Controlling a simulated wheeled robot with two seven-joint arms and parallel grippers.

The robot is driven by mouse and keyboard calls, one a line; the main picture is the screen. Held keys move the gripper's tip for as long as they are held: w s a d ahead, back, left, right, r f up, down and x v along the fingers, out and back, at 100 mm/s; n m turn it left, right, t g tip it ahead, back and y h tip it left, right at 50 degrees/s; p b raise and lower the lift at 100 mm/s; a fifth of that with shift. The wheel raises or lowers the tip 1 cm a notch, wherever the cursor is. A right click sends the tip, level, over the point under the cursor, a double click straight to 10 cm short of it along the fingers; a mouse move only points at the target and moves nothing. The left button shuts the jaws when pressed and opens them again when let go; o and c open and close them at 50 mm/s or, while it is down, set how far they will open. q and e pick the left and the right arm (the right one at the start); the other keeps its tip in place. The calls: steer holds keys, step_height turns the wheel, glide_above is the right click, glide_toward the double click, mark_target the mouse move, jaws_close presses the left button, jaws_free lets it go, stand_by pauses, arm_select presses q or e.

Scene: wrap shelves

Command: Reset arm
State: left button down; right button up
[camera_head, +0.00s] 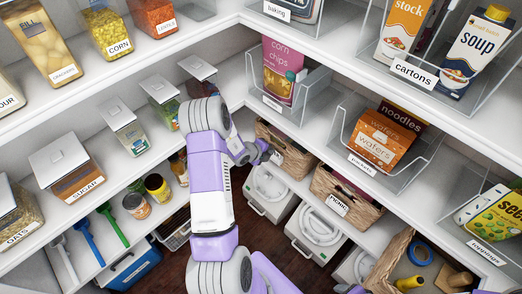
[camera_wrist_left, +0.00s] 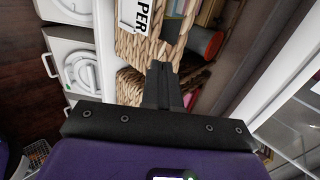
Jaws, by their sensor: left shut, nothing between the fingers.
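My left arm reaches up from the bottom of the head view, its purple and white links over the dark floor. My left gripper (camera_head: 268,154) is at the woven basket (camera_head: 284,145) on the lower right-hand shelf. In the left wrist view the black fingers of the left gripper (camera_wrist_left: 162,72) are shut together with nothing between them. They lie in front of a wicker basket (camera_wrist_left: 136,48) with a white label ending in "PER". Whether the fingers touch the basket, I cannot tell. My right gripper is not in view.
White shelves line both sides. Another woven basket (camera_head: 345,191) stands nearer on the right. White bins (camera_head: 272,190) sit below the baskets. Jars such as the sugar jar (camera_head: 68,172) fill the left shelves. A noodles box (camera_head: 402,116) sits in a clear bin. The dark floor is open between.

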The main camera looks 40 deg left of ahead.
arm_select(q)
steer(key=p+v, duration=0.1)
steer(key=v, duration=0.4)
steer(key=s+d+f+n+g+h, duration=0.1)
steer(key=s+d+f+n+g, duration=0.2)
steer(key=d, duration=0.8)
steer(key=s+d+f+n+g+h, duration=0.1)
steer(key=s+d+f+n+g, duration=0.2)
steer(key=s+d+n, duration=0.5)
steer(key=s+d+f+n+g+h, duration=0.2)
steer(key=s+d+f+n, duration=0.2)
steer(key=d+n, duration=0.5)
steer(key=s+d, duration=0.1)
steer(key=d, duration=0.5)
steer(key=shift+s+d+f+n+g, duration=0.15)
steer(key=shift+s+f+n+g, duration=0.15)
steer(key=shift+g, duration=0.1)
